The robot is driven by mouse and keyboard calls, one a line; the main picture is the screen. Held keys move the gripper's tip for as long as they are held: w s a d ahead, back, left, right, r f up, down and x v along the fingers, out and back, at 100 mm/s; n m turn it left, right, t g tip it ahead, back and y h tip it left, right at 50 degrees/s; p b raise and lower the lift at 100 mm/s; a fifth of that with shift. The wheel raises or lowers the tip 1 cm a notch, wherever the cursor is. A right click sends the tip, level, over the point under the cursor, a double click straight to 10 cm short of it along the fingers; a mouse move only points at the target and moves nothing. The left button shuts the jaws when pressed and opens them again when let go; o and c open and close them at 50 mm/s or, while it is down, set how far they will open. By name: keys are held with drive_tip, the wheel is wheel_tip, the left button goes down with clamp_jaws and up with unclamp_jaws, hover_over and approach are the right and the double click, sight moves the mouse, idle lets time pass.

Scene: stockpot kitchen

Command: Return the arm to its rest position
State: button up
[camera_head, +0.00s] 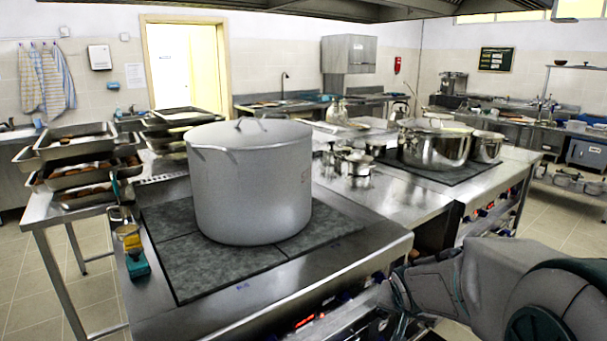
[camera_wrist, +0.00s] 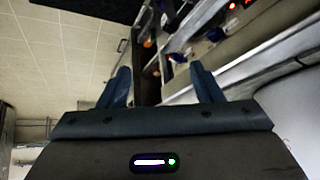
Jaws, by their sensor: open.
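My arm (camera_head: 480,285) fills the lower right corner of the head view, low in front of the stove and to the right of the big stockpot. In the wrist view my gripper (camera_wrist: 162,80) shows its two dark blue fingers spread wide apart. Nothing is held between them. Beyond the fingers are the floor tiles and the stove front with its lit knobs. In the head view the gripper's fingertips cannot be made out clearly.
A large lidded stockpot (camera_head: 250,185) stands on the dark cooktop (camera_head: 185,262). Smaller metal pots (camera_head: 435,147) stand on a second cooktop behind. Stacked trays (camera_head: 85,165) are at the left. A range hood (camera_head: 340,8) hangs above. Open tiled floor (camera_head: 40,265) shows at the left.

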drive_tip(key=s+a+r+n+g+y+p, duration=0.1)
drive_tip(key=s+a+r+n+g, duration=0.1)
drive_tip(key=s, duration=0.8)
drive_tip(key=s+a+r+n+g+y+p, duration=0.1)
drive_tip(key=s+a+r, duration=0.3)
drive_tip(key=s, duration=0.5)
drive_tip(key=shift+s+a+n+g+p, duration=0.15)
drive_tip(key=shift+s+n+g+p, duration=0.3)
drive_tip(key=shift+n, duration=0.25)
drive_tip(key=shift+w, duration=0.15)
